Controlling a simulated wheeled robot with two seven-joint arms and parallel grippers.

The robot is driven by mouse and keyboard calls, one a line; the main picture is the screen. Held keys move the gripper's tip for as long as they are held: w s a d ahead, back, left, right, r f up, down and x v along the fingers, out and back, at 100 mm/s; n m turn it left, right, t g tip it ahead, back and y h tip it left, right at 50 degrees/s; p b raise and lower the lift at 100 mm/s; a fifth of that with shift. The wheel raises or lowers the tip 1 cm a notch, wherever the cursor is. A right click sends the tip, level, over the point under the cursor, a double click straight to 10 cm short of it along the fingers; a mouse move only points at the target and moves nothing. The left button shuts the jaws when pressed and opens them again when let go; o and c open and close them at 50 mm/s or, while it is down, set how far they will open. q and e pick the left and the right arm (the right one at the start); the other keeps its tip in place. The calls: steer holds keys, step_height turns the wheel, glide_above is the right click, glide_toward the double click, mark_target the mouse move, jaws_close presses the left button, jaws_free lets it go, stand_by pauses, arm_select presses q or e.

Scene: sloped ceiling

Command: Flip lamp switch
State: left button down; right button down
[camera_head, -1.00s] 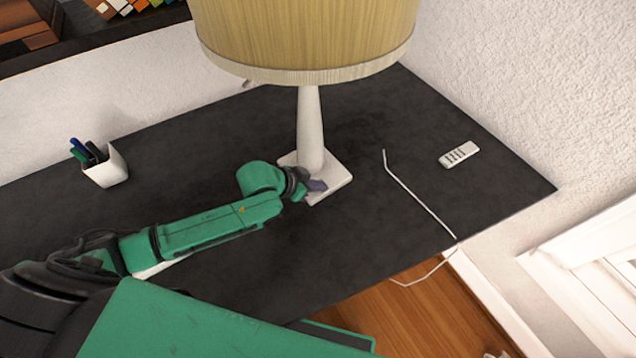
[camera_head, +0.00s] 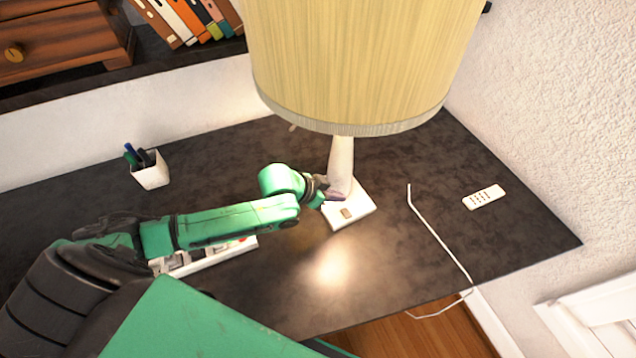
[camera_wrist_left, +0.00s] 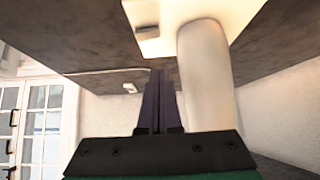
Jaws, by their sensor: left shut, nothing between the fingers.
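The lamp stands on the dark desk, with a pleated yellow shade (camera_head: 355,60), a white stem (camera_head: 341,165) and a square white base (camera_head: 362,208). A small brown switch (camera_head: 347,212) shows on the base, and again in the wrist view (camera_wrist_left: 148,32). The lamp looks lit, with a bright patch on the desk before it. My left gripper (camera_head: 336,195) is shut and empty, just behind the switch and close to the stem. In the wrist view its dark purple fingers (camera_wrist_left: 157,98) are together beside the stem (camera_wrist_left: 206,80). My right gripper is out of view.
A white pen cup (camera_head: 151,171) stands at the back left of the desk (camera_head: 400,280). A white remote (camera_head: 484,197) and a thin white cord (camera_head: 436,238) lie on the right. Books (camera_head: 190,18) and a wooden drawer unit (camera_head: 60,40) sit behind.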

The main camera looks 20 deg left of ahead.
arm_select(q)
steer(key=v, duration=0.8)
steer(key=shift+a+b, duration=0.35)
steer(key=shift+a, duration=0.05)
steer(key=shift+f, duration=0.15)
